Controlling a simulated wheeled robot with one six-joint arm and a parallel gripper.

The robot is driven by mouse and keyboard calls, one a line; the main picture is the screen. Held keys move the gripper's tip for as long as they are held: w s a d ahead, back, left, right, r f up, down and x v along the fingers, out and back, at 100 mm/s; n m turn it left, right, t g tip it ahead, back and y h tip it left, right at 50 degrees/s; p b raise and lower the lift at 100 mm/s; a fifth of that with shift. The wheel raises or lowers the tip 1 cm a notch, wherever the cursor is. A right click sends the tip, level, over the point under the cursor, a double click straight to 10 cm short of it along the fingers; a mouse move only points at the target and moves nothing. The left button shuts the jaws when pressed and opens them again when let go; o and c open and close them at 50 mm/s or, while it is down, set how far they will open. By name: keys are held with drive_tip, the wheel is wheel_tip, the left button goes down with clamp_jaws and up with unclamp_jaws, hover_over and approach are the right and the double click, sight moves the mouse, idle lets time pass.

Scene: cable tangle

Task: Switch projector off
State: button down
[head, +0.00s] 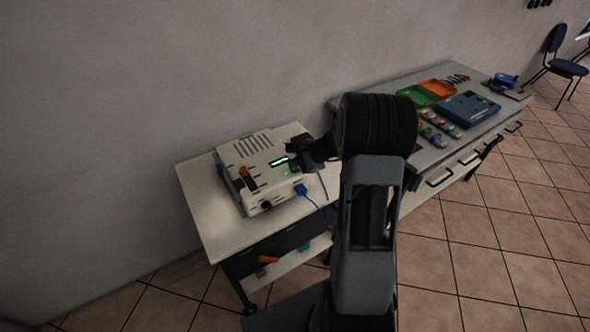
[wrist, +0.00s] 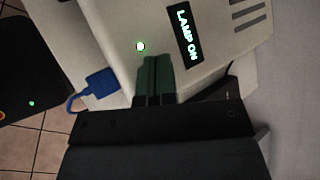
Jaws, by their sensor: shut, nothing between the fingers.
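The projector (head: 258,148) is a pale boxy device on a small white-topped cart. Its lit display reads "LAMP ON" in the wrist view (wrist: 188,36). A small bright round light or button (wrist: 140,46) glows beside the display. My gripper (wrist: 155,60) is shut and empty, its green fingertips over the projector's casing, just beside the round light. I cannot tell whether they touch the casing. In the head view my gripper (head: 300,160) is at the projector's right side and hides part of it. A blue plug (wrist: 103,83) sits at the projector's edge with a blue cable.
The cart top (head: 212,215) has bare room left of and in front of the projector. The cart's lower shelf holds small orange and green items. A grey workbench (head: 425,157) with trays and a blue device stands to the right. A wall runs behind.

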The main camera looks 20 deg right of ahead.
sight(295, 170)
idle(0.6)
drive_tip(key=shift+r+p, duration=0.4)
drive_tip(key=shift+r, duration=0.3)
drive_tip(key=shift+r+p, duration=1.8)
drive_tip(key=shift+r, duration=0.7)
drive_tip(key=shift+f, duration=0.1)
